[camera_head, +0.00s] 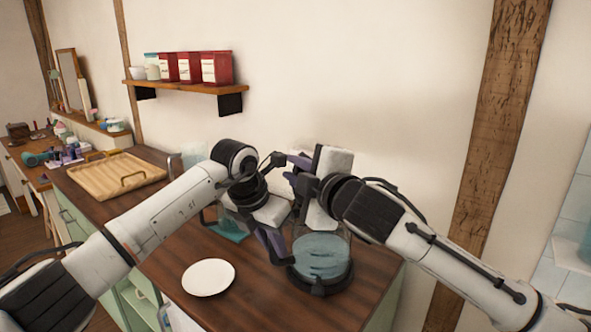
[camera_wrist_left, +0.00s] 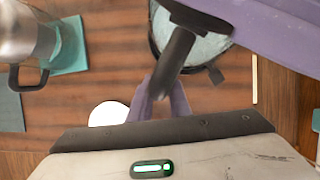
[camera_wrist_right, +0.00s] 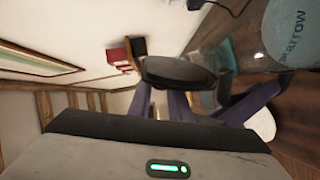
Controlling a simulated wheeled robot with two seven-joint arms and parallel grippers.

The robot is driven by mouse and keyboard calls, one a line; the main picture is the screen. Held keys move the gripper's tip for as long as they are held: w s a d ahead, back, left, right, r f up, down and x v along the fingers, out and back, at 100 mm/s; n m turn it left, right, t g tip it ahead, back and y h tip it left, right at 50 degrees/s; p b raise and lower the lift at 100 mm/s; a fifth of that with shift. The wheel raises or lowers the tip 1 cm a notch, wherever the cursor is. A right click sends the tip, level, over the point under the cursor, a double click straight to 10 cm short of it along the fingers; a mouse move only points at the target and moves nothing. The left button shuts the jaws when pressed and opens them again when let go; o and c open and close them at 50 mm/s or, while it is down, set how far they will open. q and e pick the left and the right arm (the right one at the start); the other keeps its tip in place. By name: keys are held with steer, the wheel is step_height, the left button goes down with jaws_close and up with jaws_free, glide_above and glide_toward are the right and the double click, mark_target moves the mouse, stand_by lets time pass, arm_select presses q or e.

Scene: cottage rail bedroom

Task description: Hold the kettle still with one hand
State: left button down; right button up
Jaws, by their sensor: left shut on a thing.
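The kettle (camera_head: 322,258) is a clear glass one with a teal tint, a dark base and a dark handle. It stands upright near the front right of the wooden counter. My left gripper (camera_head: 272,243) is at its left side, shut on the dark handle. In the left wrist view the handle (camera_wrist_left: 178,50) passes between the purple fingers, with the kettle (camera_wrist_left: 205,50) behind it. My right gripper (camera_head: 298,170) is above and behind the kettle, pointing toward the wall. My arms hide part of the kettle's top.
A white plate (camera_head: 208,277) lies left of the kettle on the counter (camera_head: 178,250). A metal jug (camera_wrist_left: 25,40) stands on a teal mat (camera_wrist_left: 70,48). A wooden tray (camera_head: 115,176) is further left. A wall shelf (camera_head: 185,86) holds red tins. The counter edge is close on the right.

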steer(key=o, duration=0.4)
steer(key=v, duration=1.2)
steer(key=shift+o, duration=0.2)
